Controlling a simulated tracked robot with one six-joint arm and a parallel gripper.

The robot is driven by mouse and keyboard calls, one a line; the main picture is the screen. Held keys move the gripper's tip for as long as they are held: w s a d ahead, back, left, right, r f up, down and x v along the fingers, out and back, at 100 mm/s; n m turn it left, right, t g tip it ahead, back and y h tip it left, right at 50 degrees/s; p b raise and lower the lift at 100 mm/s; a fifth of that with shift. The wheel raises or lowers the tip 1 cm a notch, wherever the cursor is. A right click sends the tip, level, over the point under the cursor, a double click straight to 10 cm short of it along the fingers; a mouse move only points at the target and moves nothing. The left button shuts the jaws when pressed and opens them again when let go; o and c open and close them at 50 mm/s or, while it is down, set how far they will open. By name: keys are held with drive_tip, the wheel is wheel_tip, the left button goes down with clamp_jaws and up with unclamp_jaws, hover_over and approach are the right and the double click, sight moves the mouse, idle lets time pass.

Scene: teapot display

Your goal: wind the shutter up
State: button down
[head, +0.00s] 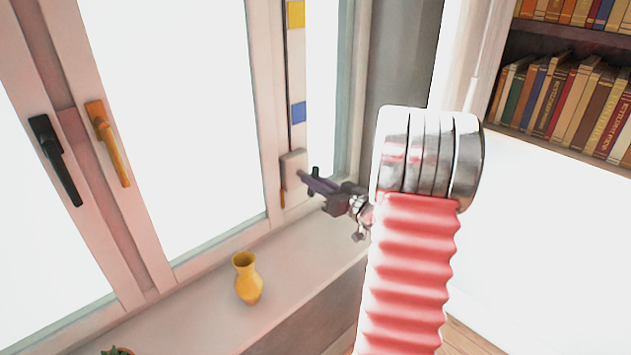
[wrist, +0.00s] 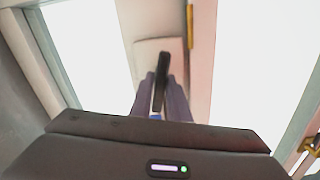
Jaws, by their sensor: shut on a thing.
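The winder box (head: 293,164) is a pale block on the window frame at the right of the panes. It also shows in the wrist view (wrist: 146,47). A black crank handle (wrist: 162,68) stands out from it, between the two purple fingers of my gripper (wrist: 160,95). In the head view my gripper (head: 308,180) reaches the box from the right, shut on the handle. A dark cord or slot (head: 287,80) runs up the frame above the box. The shutter itself cannot be made out; the panes are plain white.
Yellow (head: 296,14) and blue (head: 298,112) squares mark the frame above the box. Black (head: 56,160) and orange (head: 107,143) window handles are at left. A yellow vase (head: 247,277) stands on the sill (head: 205,300), below and left of my gripper. A bookshelf (head: 570,35) is at right.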

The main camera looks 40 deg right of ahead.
drive_tip(key=shift+d+m, duration=0.1)
drive_tip(key=shift+m, duration=0.2)
drive_tip(key=m, duration=0.3)
drive_tip(key=shift+d+f+m, duration=0.1)
drive_tip(key=shift+d+m, duration=0.05)
drive_tip(key=shift+m, duration=1.95)
drive_tip(key=c, duration=1.7)
unclamp_jaws()
drive_tip(key=shift+s, duration=0.1)
drive_tip(key=s, duration=1.3)
drive_tip(key=shift+s+d, duration=0.1)
drive_tip(key=shift+s, duration=0.25)
